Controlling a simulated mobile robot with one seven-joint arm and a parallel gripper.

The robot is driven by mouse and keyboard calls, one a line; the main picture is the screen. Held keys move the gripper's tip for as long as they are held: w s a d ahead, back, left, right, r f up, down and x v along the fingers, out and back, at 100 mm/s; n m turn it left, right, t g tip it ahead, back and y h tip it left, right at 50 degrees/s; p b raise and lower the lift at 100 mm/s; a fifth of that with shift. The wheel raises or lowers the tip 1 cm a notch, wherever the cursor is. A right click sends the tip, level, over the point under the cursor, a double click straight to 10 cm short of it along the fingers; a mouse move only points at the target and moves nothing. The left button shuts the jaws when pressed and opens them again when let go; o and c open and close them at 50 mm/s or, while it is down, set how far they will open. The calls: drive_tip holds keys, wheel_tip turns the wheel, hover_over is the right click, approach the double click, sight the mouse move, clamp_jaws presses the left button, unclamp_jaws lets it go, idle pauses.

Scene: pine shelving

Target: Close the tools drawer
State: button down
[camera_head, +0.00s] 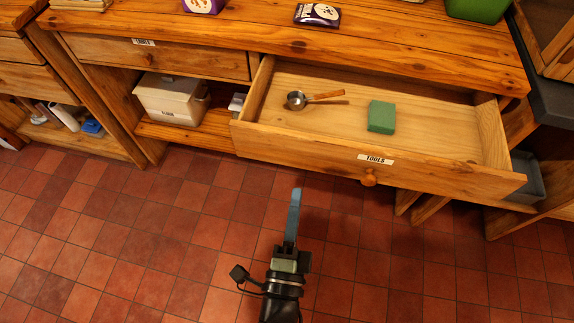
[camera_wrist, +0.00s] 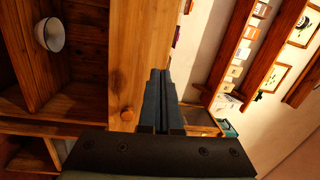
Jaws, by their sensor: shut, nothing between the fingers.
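The tools drawer (camera_head: 300,150) is pulled well out of the pine counter in the head view. Its front carries a TOOLS label (camera_head: 375,159) and a round wooden knob (camera_head: 370,180). Inside lie a small metal scoop with a wooden handle (camera_head: 296,100) and a green block (camera_head: 381,116). My gripper (camera_head: 295,190) is shut and empty, over the tiled floor in front of the drawer and left of the knob. In the wrist view my closed fingers (camera_wrist: 158,75) show beside a pine panel with a knob (camera_wrist: 127,114); its label is not visible.
A second drawer (camera_head: 190,60) to the left is shut; its label is too small to read surely. A white box (camera_head: 172,100) stands on the shelf below it. A dark packet (camera_head: 317,14) lies on the counter. The tiled floor (camera_head: 130,240) in front is clear.

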drive_tip(key=s+f+m+g, duration=0.1)
drive_tip(key=s+f+m, duration=0.15)
drive_tip(key=s, duration=0.25)
drive_tip(key=h+p, duration=0.1)
approach(316, 159)
drive_tip(key=shift+n, duration=0.25)
drive_tip(key=x, duration=0.6)
drive_tip(key=shift+w+d, duration=0.2)
drive_tip(key=shift+w, duration=0.15)
drive_tip(key=shift+w, duration=0.1)
